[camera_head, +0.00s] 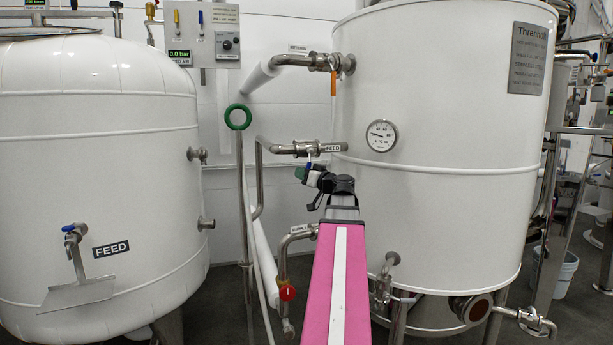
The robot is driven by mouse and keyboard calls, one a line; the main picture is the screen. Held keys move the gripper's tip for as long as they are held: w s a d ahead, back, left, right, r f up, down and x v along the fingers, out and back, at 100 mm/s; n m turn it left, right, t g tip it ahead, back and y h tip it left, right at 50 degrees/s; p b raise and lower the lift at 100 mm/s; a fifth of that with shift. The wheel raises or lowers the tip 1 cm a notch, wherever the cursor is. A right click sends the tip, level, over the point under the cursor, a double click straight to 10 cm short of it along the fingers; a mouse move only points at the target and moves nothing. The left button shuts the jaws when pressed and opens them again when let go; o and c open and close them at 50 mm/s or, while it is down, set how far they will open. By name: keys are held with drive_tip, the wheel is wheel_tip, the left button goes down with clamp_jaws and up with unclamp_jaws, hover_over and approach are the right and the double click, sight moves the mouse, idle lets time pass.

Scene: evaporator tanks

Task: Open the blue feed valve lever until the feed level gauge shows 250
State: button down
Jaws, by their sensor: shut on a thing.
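The blue feed valve lever (309,165) shows as a small blue piece under the pipe labelled FEED, in front of the right tank. My gripper (307,174) is at this lever, just below the pipe, and is shut on it. My gripper and wrist hide most of the lever, so its exact angle cannot be told. A small display with green digits (36,3), likely the feed level gauge, sits above the left tank. It is cut by the top edge, and its digits are too small to read surely.
A second blue lever (68,228) is on the left FEED tank (100,150). An orange lever (333,82) hangs above my gripper, and a red-handled valve (287,293) is below. A dial thermometer (381,135) is on the right tank (440,220). A green ring (238,117) stands left.

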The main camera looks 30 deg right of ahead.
drive_tip(key=shift+w+a+r+m+t+h, duration=0.15)
drive_tip(key=shift+a+r+m+t+h, duration=0.3)
drive_tip(key=shift+m, duration=0.6)
drive_tip(key=shift+w+a+r+m+t+h, duration=0.15)
drive_tip(key=shift+a+r+m+t, duration=0.15)
drive_tip(key=shift+a+m+t, duration=0.55)
drive_tip(key=shift+w+a+r+m+t+h, duration=0.1)
drive_tip(key=shift+a+r+m+t+h, duration=0.25)
drive_tip(key=shift+m, duration=0.85)
drive_tip(key=shift+r, duration=0.1)
drive_tip(key=c, duration=1.1)
unclamp_jaws()
drive_tip(key=v, duration=1)
drive_tip(key=shift+s+f, duration=0.25)
drive_tip(key=shift+s, duration=0.1)
